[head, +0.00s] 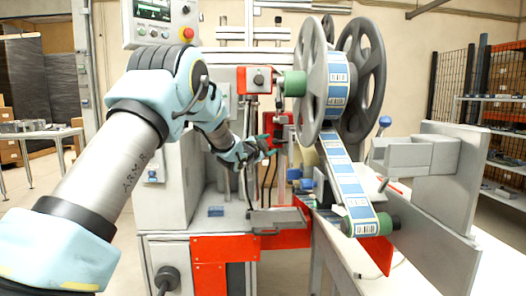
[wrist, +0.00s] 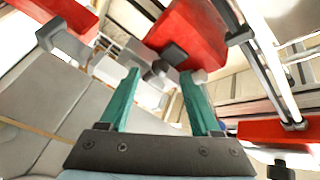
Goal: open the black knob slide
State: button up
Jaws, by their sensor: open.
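My gripper (head: 268,146) is at the middle of the machine, beside a red block (head: 281,128). In the wrist view its two teal fingers (wrist: 163,88) are spread apart with nothing held between them. A red block (wrist: 200,32) with a black knob (wrist: 174,52) shows just beyond the fingertips, the knob lying between the two finger lines. The knob looks apart from both fingers; the right fingertip is close to the block's lower edge. In the head view the knob beside my gripper is too small to make out clearly. I cannot tell how far the slide stands open.
Another red block with a black knob (head: 258,80) sits higher on the machine. Large grey reels (head: 312,80) and a label strip (head: 349,185) stand to the right. In the wrist view, a metal rod (wrist: 270,75) and red parts (wrist: 268,131) lie close on the right.

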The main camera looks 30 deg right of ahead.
jog(key=b+v, duration=0.1)
jog(key=v, duration=0.5)
jog(key=shift+d, duration=0.1)
jog(key=w+a+f+n+t+y+p, duration=0.1)
jog(key=w+a+n+y, duration=0.15)
jog(key=a, duration=0.55)
jog(key=w+a+f+n+t+y+p, duration=0.15)
jog(key=a+n+y, duration=0.25)
jog(key=a, duration=0.4)
jog(key=s+a+f+n+g+y+p, duration=0.1)
jog(key=s+a+f+n+y, duration=0.15)
jog(key=a, duration=0.55)
jog(key=s+a+f+n+g+y, duration=0.2)
jog(key=a+n, duration=0.2)
jog(key=a, duration=0.5)
jog(key=s+a+f+n+g+y+p, duration=0.1)
jog(key=s+a+f+n+g+y, duration=0.1)
jog(key=s+a, duration=0.7)
jog(key=s+a+f+n+g+y+p, duration=0.1)
jog(key=s+a+f+n+g+y, duration=0.1)
jog(key=s+a+n+g, duration=0.3)
jog(key=s+a+f+n, duration=0.1)
jog(key=s+a, duration=0.3)
jog(key=s, duration=0.6)
jog(key=shift+a+f+n+p, duration=0.15)
jog(key=shift+n+p, duration=0.2)
jog(key=shift+n, duration=0.05)
